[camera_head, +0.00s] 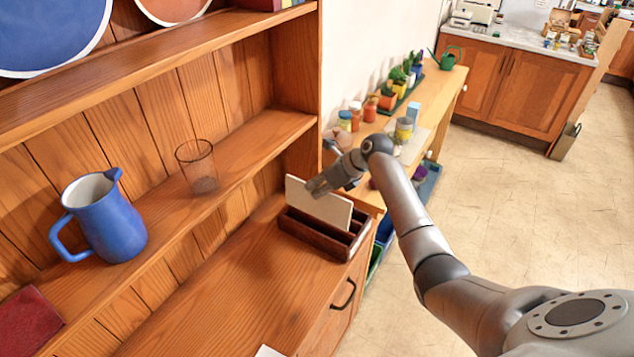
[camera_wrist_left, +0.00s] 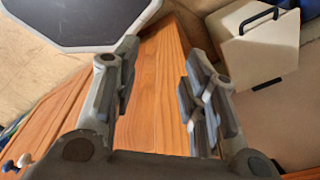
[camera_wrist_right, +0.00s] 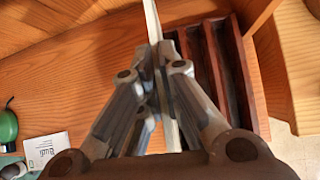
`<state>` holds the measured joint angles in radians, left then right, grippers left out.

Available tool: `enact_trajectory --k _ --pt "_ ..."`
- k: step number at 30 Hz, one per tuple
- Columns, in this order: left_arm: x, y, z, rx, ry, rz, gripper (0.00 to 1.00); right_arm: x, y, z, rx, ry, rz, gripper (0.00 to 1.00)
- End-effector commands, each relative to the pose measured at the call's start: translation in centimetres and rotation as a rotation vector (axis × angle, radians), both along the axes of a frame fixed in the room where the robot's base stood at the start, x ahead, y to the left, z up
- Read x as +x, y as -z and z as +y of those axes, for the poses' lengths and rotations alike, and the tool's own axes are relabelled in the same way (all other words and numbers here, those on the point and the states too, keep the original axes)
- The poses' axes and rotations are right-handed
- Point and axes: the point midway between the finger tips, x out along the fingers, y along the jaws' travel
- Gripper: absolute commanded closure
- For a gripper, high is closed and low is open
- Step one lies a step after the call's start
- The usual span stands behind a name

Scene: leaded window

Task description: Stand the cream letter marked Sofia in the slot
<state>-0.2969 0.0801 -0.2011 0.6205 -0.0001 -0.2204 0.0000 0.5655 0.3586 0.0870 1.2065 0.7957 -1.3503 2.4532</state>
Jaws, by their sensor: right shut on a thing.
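The cream letter (camera_head: 328,207) stands upright, held by my right gripper (camera_head: 316,188), at the dark wooden letter rack (camera_head: 314,236) on the dresser's lower top. In the right wrist view the letter (camera_wrist_right: 152,22) is edge-on between the closed fingers (camera_wrist_right: 156,62), along the left side of the rack (camera_wrist_right: 246,85). The rack's other slots to its right look empty. I cannot tell whether the letter's lower edge is inside the slot or just above it. No name on it is readable. My left gripper (camera_wrist_left: 160,95) is open and empty, outside the head view.
A blue jug (camera_head: 104,222) and a glass (camera_head: 199,168) stand on the shelf above. A white card marked Budi (camera_wrist_right: 47,150) lies on the dresser top, left in the right wrist view. A side table (camera_head: 437,105) with pots and jars is beyond the rack.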

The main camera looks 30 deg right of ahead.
Motion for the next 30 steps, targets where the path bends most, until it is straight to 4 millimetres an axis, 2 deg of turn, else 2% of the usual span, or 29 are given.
enact_trajectory --k 30 --pt "-0.3 2.0 0.1 0.0 -0.002 0.003 0.6 0.0 8.2 0.0 0.001 -0.001 0.0 1.0"
